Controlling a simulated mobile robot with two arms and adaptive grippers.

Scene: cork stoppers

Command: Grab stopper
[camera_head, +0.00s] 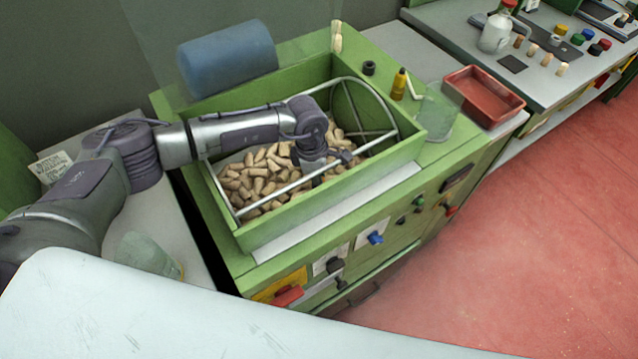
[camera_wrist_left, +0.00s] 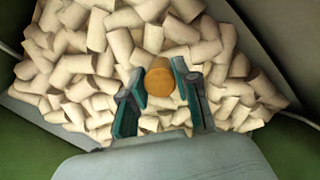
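Many pale cork stoppers (camera_head: 262,172) lie heaped in a green bin in the head view. My left gripper (camera_head: 334,168) points down into the right part of the heap. In the left wrist view the teal fingers of my left gripper (camera_wrist_left: 158,88) stand on either side of one orange-brown stopper (camera_wrist_left: 160,77). It lies close to both fingers, with its end towards the camera. Whether the fingers press on it I cannot tell. Other stoppers (camera_wrist_left: 120,45) lie all around the fingertips. My right gripper is not in view.
The green bin (camera_head: 345,197) has high walls, and a metal frame (camera_head: 375,92) arches over its right part. A blue roller (camera_head: 228,58) is behind it. A yellow bottle (camera_head: 399,84) and a red tray (camera_head: 484,95) stand to the right. The red floor is clear.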

